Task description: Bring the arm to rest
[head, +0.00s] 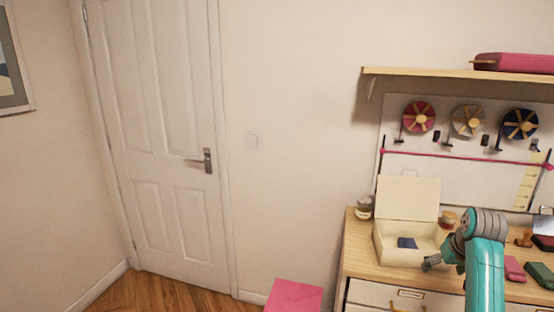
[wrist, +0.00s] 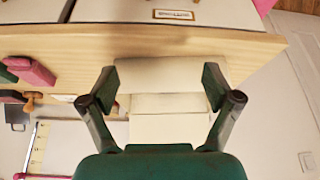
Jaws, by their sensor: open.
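My teal arm (head: 485,280) reaches over the wooden dresser at the right of the head view. My gripper (head: 432,263) shows small and dark there, by the right front of an open cream box (head: 398,254). In the wrist view my gripper (wrist: 160,82) is open, its two fingers spread apart with nothing gripped. The cream box (wrist: 165,104) appears beyond and between the fingers. A dark blue item (head: 407,243) lies inside the box. My arm hides part of the dresser top.
The dresser top (head: 357,240) also holds a jar (head: 364,208), pink (head: 513,268) and green (head: 540,275) blocks, and other small items. A shelf (head: 450,73) and pegboard with ribbon spools are above. A pink stool (head: 293,296) stands left of the dresser. A closed door (head: 165,130) is further left.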

